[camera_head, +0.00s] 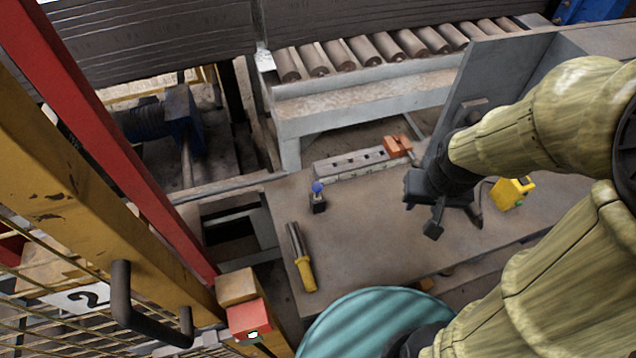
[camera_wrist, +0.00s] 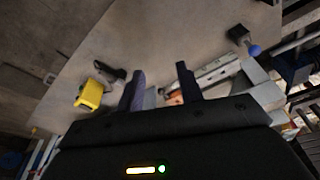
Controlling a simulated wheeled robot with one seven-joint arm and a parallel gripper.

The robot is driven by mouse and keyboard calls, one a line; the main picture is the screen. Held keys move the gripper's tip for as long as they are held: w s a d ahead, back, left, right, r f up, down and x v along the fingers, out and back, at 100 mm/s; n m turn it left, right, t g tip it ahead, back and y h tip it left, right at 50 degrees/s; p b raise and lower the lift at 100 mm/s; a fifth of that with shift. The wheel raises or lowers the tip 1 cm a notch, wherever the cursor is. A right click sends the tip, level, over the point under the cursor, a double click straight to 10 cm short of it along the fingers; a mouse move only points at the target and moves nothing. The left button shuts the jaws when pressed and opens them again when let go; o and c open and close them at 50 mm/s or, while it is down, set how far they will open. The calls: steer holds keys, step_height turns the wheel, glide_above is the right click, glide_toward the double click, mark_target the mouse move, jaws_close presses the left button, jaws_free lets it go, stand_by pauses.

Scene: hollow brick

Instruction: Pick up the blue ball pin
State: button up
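The blue ball pin (camera_head: 318,187) stands upright in a small dark block (camera_head: 319,205) on the brown tabletop, left of my gripper in the head view. In the wrist view the blue ball (camera_wrist: 254,50) is at the upper right, beside its dark block (camera_wrist: 238,34). My gripper (camera_head: 457,224) is over the right part of the table, well apart from the pin. In the wrist view its two fingers (camera_wrist: 162,80) are spread with nothing held between them.
A yellow-handled tool (camera_head: 306,273) lies left of centre on the table (camera_head: 375,235). A grey bar with holes (camera_head: 350,164) and an orange block (camera_head: 397,145) are at the back. A yellow object (camera_head: 511,193) is right of my gripper. Table between pin and gripper is clear.

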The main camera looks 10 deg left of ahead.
steer(key=shift+o, duration=0.6)
steer(key=shift+s, duration=0.3)
steer(key=shift+o, duration=1)
steer(key=shift+a+r, duration=0.1)
steer(key=shift+a, duration=0.05)
steer(key=w+a+r+n+g+h+p, duration=0.1)
steer(key=w+a, duration=0.4)
steer(key=a, duration=0.7)
steer(key=w+a+n+g+h+p, duration=0.1)
steer(key=w+a+p, duration=0.3)
steer(key=a, duration=0.8)
steer(key=shift+w+a+r+n+p, duration=0.3)
steer(key=shift+w+a+r+n, duration=0.1)
steer(key=shift+w, duration=0.6)
